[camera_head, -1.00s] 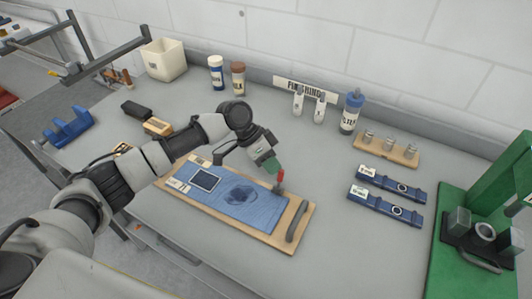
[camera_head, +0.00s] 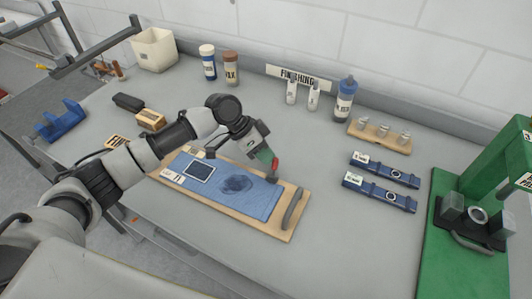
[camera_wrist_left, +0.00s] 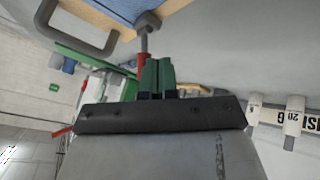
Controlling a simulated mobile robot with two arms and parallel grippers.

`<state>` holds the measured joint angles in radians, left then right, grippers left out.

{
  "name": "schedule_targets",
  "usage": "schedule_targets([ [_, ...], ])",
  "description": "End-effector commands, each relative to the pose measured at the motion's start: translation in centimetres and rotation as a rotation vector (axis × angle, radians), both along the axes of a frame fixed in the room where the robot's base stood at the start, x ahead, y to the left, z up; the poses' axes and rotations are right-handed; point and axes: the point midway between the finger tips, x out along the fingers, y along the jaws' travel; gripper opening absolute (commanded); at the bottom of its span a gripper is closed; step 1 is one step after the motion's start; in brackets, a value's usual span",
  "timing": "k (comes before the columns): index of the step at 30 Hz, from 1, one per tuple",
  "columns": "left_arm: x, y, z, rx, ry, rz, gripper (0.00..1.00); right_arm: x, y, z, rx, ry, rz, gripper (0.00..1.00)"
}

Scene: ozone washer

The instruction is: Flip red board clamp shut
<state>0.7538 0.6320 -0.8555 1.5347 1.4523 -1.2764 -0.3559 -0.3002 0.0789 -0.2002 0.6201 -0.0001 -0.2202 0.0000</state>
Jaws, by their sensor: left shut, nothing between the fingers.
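The wooden board (camera_head: 286,232) lies on the grey table with blue denim (camera_head: 258,198) on it. The clamp with the red handle (camera_head: 275,163) sits at the board's right end, by the grey bar handle (camera_head: 293,208). My left gripper (camera_head: 267,157) is shut and empty, its green fingertips right beside the red handle. In the left wrist view the fingertips (camera_wrist_left: 158,75) are together, and the red handle (camera_wrist_left: 141,63) is partly hidden beside them, below a metal clamp part (camera_wrist_left: 147,24). Whether they touch, I cannot tell. My right gripper is out of view.
Two dark blue straps (camera_head: 379,192) lie to the right of the board. A green press (camera_head: 470,230) stands at the far right. Bottles (camera_head: 345,100) and a wooden rack (camera_head: 380,136) stand at the back. The table just right of the board is clear.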

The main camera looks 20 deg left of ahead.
Motion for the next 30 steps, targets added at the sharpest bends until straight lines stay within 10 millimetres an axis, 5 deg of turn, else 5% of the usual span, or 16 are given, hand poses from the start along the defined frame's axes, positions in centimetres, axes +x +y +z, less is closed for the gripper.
schedule_targets([
  [14,-0.8,0.1,0.1,-0.026,-0.144,-0.001,0.00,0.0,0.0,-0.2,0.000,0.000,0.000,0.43],
  [30,-3.4,0.6,-0.3,-0.111,-0.614,-0.001,0.00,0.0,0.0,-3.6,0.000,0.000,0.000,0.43],
])
